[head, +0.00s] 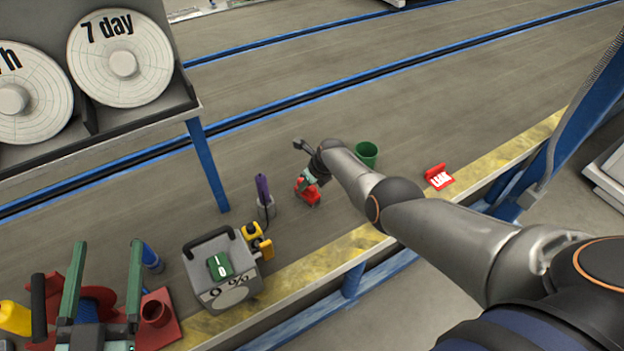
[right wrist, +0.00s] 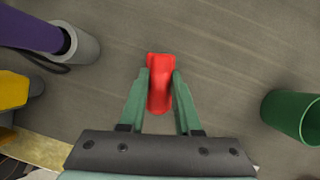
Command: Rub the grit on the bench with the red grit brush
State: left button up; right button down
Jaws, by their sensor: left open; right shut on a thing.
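The red grit brush (head: 308,193) is at the middle of the bench (head: 330,100) in the head view. My right gripper (head: 308,178) is shut on it from above; its green fingers clasp the red brush (right wrist: 160,85) in the right wrist view. I cannot tell whether the brush touches the bench. I cannot make out any grit on the bench; the arm and gripper hide part of the surface. My left gripper (head: 107,246) is open and empty at the lower left, over a red object (head: 95,300).
A green cup (head: 366,154) and red sign (head: 438,177) are to the right. The bench behind is clear.

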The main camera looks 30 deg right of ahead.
jog(key=shift+s+a, duration=0.2)
jog(key=shift+a, duration=0.95)
jog(key=shift+f, duration=0.1)
jog(key=shift+w+d+r+b, duration=0.1)
jog(key=shift+w+d+b, duration=0.1)
jog(key=shift+d, duration=0.8)
jog(key=shift+w+d+r+b, duration=0.1)
jog(key=shift+d+b, duration=0.05)
jog(key=shift+d, duration=0.85)
jog(key=shift+w+d+f+b, duration=0.1)
jog(key=shift+d+f+b, duration=0.1)
jog(key=shift+d+b, duration=0.75)
jog(key=shift+d+r, duration=0.1)
jog(key=shift+d, duration=0.75)
jog(key=shift+w+d+f+b, duration=0.1)
jog(key=shift+d+f+b, duration=0.1)
jog(key=shift+d+b, duration=0.8)
jog(key=shift+d, duration=1)
jog(key=shift+w+d+b, duration=0.15)
jog(key=shift+d+b, duration=1.3)
jog(key=shift+d, duration=0.15)
jog(key=shift+r, duration=0.15)
jog(key=shift+r, duration=0.1)
